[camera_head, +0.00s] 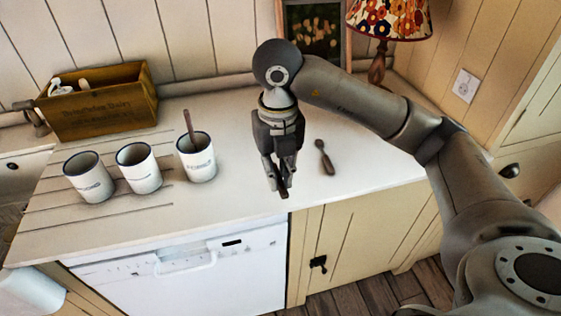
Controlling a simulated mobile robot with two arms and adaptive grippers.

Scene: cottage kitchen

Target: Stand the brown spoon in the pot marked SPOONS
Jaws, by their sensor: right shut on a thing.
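Three white enamel pots with dark rims stand in a row on the counter: the left pot (89,180), the middle pot (139,170) and the right pot (198,163). Their lettering is too small to read. A brown handle (190,126) sticks up from the right pot, leaning left; its lower end is hidden. A dark brown spoon-like utensil (324,158) lies on the counter right of my right gripper. My right gripper (281,189) points down near the counter's front edge, shut on a small dark thing, mostly hidden by the fingers. My left gripper is not in view.
A wooden box (98,104) with things in it stands at the back left. A lamp with a flowered shade (390,18) and a framed picture (314,28) stand at the back. The counter between the right pot and my right gripper is clear.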

